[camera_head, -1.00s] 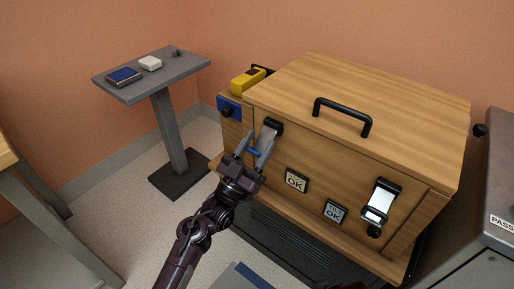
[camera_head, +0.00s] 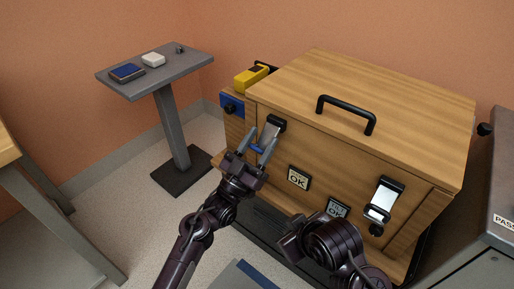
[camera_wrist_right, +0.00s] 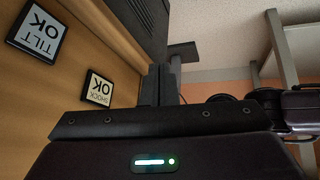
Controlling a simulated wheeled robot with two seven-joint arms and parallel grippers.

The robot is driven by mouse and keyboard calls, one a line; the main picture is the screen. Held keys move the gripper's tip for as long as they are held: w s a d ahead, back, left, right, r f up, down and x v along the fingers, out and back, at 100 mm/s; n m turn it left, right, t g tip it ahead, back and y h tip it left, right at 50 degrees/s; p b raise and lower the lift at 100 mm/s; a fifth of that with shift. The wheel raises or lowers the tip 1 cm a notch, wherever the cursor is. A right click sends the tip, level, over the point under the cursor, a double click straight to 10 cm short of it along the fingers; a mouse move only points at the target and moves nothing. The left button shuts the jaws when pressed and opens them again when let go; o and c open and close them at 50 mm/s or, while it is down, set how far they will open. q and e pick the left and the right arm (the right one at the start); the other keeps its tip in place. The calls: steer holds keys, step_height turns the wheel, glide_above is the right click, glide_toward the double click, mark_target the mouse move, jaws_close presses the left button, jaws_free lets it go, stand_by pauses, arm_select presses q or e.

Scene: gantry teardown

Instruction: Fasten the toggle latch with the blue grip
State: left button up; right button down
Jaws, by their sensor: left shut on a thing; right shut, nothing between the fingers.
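The wooden case (camera_head: 385,110) has a toggle latch on the left of its front, with a black bracket (camera_head: 277,122), a silver lever (camera_head: 269,134) and a blue grip (camera_head: 257,149). My left gripper (camera_head: 258,146) is shut on the blue grip, its fingers on either side of it. The lever slopes down from the bracket toward my gripper; whether the latch is hooked cannot be told. My right gripper (camera_wrist_right: 160,85) is shut and empty in the right wrist view, near the case front.
A second latch (camera_head: 381,203) with a black grip is at the case's right. Labels reading OK (camera_head: 298,178) (camera_head: 338,208) sit between. A yellow device (camera_head: 250,77) stands behind the left end. A grey pedestal table (camera_head: 170,70) is at left, a grey cabinet (camera_head: 495,180) at right.

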steer(key=w+a+r+n+t+y, duration=0.1)
steer(key=w+a+r+n+t, duration=0.2)
steer(key=r, duration=0.7)
steer(key=w+a+r+n+t, duration=0.1)
steer(key=a+r+n, duration=0.25)
steer(key=r, duration=0.75)
glide_toward(252, 147)
steer(key=w+a, duration=0.3)
steer(key=f, duration=0.1)
steer(key=d+f, duration=0.1)
steer(key=shift+w+f, duration=0.3)
steer(key=shift+w, duration=0.05)
steer(key=shift+w+d+f, duration=0.15)
steer(key=shift+w+f, duration=0.2)
steer(key=shift+f, duration=0.1)
